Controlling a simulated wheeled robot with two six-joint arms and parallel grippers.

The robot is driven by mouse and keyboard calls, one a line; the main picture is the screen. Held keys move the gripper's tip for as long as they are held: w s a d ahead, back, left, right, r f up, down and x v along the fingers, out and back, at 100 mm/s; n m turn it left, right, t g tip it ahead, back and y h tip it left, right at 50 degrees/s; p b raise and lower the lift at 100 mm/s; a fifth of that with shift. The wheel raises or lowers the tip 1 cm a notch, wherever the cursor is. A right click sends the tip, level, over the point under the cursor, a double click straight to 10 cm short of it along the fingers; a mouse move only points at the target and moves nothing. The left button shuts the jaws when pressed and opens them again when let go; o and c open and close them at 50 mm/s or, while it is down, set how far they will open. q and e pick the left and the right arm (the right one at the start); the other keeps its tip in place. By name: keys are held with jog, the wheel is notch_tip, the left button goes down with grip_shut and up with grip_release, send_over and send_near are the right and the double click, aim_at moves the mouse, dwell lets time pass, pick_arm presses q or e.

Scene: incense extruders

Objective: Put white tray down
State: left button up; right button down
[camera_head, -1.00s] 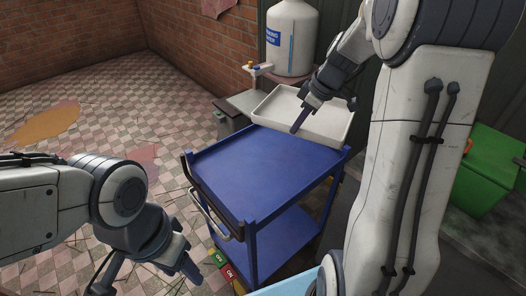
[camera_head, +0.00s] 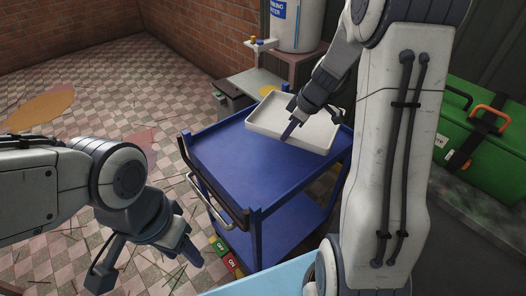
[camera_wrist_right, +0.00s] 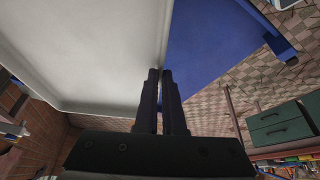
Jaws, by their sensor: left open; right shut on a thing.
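The white tray (camera_head: 318,137) is at the far end of the blue cart's (camera_head: 225,165) top in the head view. It lies over or on the cart top; I cannot tell if its base touches fully. My right gripper (camera_head: 287,136) is shut on the tray's near rim. In the right wrist view, the fingers of my right gripper (camera_wrist_right: 160,78) close on the edge between the white tray (camera_wrist_right: 85,45) and the blue cart top (camera_wrist_right: 205,50). My left gripper (camera_head: 150,278) is open and empty, low at the left, apart from the cart.
A white water tank (camera_head: 300,25) stands behind the cart on a stand. A small grey ledge (camera_head: 253,82) is behind the tray. A green box (camera_head: 485,150) is at the right. The near part of the cart top is clear. Green and red ON/OFF pads (camera_head: 228,255) lie on the floor.

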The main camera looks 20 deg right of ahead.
jog(key=w+a+f, duration=0.1)
jog(key=a, duration=0.2)
jog(key=w+a+f, duration=0.1)
jog(key=a+f, duration=0.1)
jog(key=a, duration=0.1)
jog(key=a+f, duration=0.2)
jog(key=a, duration=0.1)
jog(key=shift+w+f+p, duration=0.25)
jog(key=shift+w+p, duration=0.05)
jog(key=shift+w, duration=0.1)
jog(key=shift+f+b, duration=0.55)
jog(key=shift+f, duration=1.55)
jog(key=shift+f, duration=0.15)
jog(key=c, duration=1)
grip_release()
